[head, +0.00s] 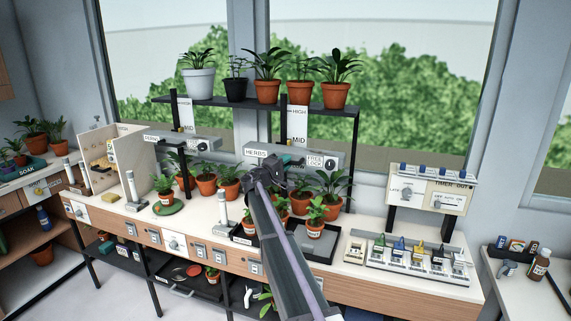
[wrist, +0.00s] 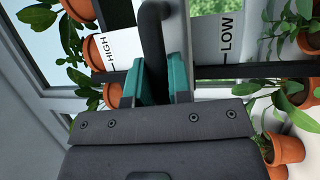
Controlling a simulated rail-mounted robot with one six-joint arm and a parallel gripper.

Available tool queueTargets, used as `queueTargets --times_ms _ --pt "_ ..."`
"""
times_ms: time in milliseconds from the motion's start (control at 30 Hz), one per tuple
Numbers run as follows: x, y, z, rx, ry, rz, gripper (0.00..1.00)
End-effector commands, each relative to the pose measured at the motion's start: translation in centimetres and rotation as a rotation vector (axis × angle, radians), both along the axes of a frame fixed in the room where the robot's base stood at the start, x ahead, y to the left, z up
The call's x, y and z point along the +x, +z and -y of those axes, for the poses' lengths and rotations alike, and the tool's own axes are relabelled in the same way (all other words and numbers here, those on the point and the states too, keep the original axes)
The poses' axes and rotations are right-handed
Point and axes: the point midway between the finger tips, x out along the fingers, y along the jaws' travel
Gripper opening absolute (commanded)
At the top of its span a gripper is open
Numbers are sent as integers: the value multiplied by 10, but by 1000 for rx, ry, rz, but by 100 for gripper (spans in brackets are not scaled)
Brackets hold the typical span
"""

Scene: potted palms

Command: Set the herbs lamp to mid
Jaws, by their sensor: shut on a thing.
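The herbs lamp (head: 256,152) is a long grey housing labelled HERBS, hung in front of a white scale plate (head: 298,120) on a dark post. HIGH shows at the plate's top and MID lower down, just above the housing. A FREE/LOCK dial (head: 321,162) is on the housing's right end. My gripper (head: 286,161) is at the housing's middle. In the wrist view, my gripper's teal fingers (wrist: 162,82) are shut on a dark handle (wrist: 153,40). HIGH and LOW show on either side of it; the stretch between is mostly hidden, as is the pointer.
Potted palms (head: 268,92) stand on the shelf above the lamp, and more pots (head: 315,230) stand below it. A similar lamp (head: 170,138) hangs to the left. A timer panel (head: 432,190) and a tray of coloured pieces (head: 415,260) are at the right.

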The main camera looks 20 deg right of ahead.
Motion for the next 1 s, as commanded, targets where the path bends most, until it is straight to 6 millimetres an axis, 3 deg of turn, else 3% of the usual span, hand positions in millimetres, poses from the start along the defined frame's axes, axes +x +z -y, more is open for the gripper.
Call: queueTargets --times_ms 67,100,367,667,1000 --pt "0 1 0 0 0 0 0" --pt "0 1 0 0 0 0 20" --pt "0 1 0 -1 0 0 44" --pt "-3 -1 -6 -1 1 0 44" --pt "-34 -15 -77 -1 3 0 44"
